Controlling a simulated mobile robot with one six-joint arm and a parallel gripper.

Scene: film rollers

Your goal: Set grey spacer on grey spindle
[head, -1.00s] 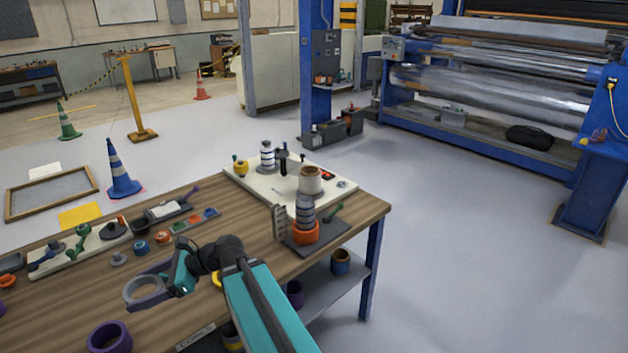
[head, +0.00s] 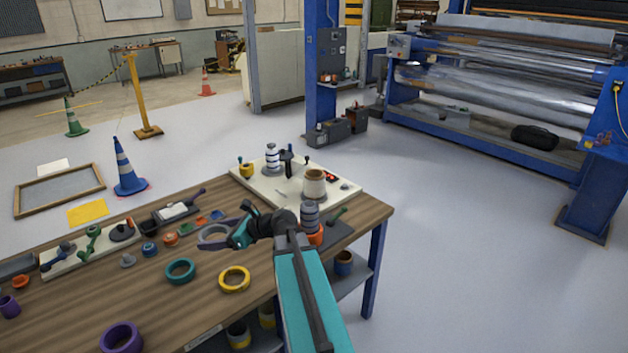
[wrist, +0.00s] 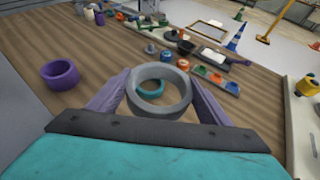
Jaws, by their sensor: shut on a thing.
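The grey spacer, a wide smooth ring, is held by my gripper (head: 226,236) above the wooden table, and its rim (head: 203,233) shows left of my wrist. In the wrist view the purple fingers of my gripper (wrist: 158,94) press on both sides of the spacer (wrist: 183,92), with a teal ring on the table visible through its hole. A grey ribbed upright (head: 310,211) stands at the table's right, above an orange ring (head: 316,238); it may be the grey spindle. My arm hides part of its base. The spacer is apart from it, to its left.
A white board (head: 252,186) carries a striped post (head: 272,158), a dark post and a brown-and-white spool (head: 314,184). Teal (head: 180,271), yellow (head: 234,279) and purple (head: 121,337) rings lie on the table. Small parts and another board (head: 62,262) fill its left side.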

